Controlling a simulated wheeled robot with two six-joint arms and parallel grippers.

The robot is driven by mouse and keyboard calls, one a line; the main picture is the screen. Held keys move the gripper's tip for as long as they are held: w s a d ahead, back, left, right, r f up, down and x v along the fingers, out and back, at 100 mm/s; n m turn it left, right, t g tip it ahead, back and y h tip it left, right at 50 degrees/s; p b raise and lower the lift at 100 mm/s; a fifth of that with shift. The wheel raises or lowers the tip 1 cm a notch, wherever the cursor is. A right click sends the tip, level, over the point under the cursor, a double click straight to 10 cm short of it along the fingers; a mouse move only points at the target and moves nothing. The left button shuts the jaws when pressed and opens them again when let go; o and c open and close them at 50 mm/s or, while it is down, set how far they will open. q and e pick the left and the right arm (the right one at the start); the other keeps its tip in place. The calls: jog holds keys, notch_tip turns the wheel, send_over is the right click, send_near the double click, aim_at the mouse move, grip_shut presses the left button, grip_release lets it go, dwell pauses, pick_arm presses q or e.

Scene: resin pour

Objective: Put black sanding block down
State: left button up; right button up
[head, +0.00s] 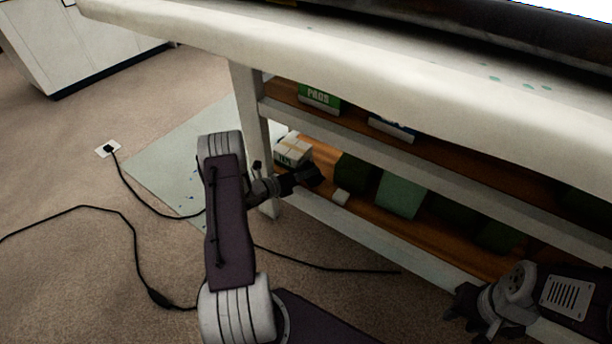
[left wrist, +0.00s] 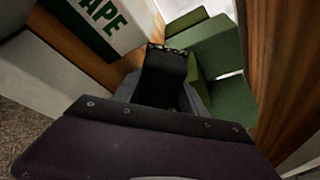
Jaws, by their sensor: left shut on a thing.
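My left gripper (head: 312,175) reaches in at the lower shelf (head: 370,212) of the workbench. In the left wrist view it is shut on the black sanding block (left wrist: 165,75), which sits between the fingers. The block lies between a white box with green "TAPE" lettering (left wrist: 108,28) and green boxes (left wrist: 225,60). In the head view the block is hard to tell from the dark fingers. I cannot tell whether it touches the shelf. My right gripper (head: 460,306) is at the lower right, outside the bench; its finger gap is unclear.
On the lower shelf stand the tape box (head: 291,151), a green box (head: 401,195), darker green boxes (head: 354,172) and a small white piece (head: 341,197). The upper shelf holds a green "PADS" box (head: 319,97). A bench leg (head: 250,115) is left of the gripper. A black cable (head: 135,215) crosses the floor.

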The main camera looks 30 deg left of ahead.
pick_arm(q)
jog(key=o, duration=1.2)
jog(key=shift+r, duration=0.25)
jog(key=p+v, duration=0.7)
jog(key=v, duration=0.5)
jog(key=shift+f, duration=0.1)
